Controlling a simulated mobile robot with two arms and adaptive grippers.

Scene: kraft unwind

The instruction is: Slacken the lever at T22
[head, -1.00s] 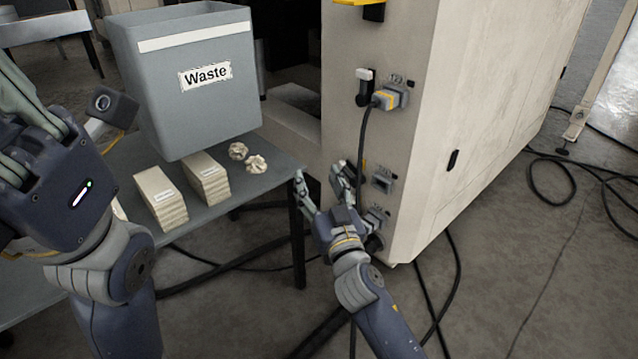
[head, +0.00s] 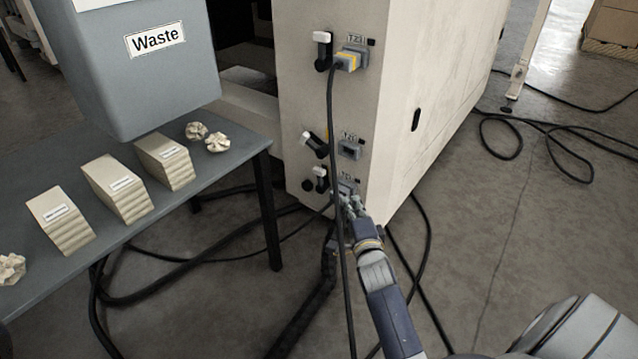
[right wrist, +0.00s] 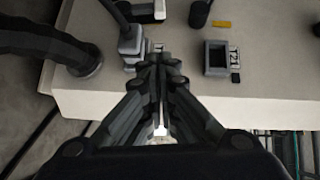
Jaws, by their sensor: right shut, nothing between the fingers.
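Three black levers with white tips are on the pale machine's end panel in the head view. The top lever (head: 322,50) and the bottom lever (head: 321,178) stand upright; the middle lever (head: 314,144) is tilted up to the left. The labels are too small in the head view to tell surely which is T22. My right gripper (head: 352,206) is shut and empty at the lowest socket, below and right of the bottom lever. In the right wrist view its fingers (right wrist: 160,75) are together beside a grey plug (right wrist: 131,45). My left gripper is out of view.
A plug with a yellow band (head: 350,59) sits in the top socket; its black cable (head: 335,120) hangs past the lower levers. The middle socket (head: 350,150) is empty. A table (head: 235,165) with a waste bin (head: 140,80) and paper stacks stands left. Cables lie on the floor.

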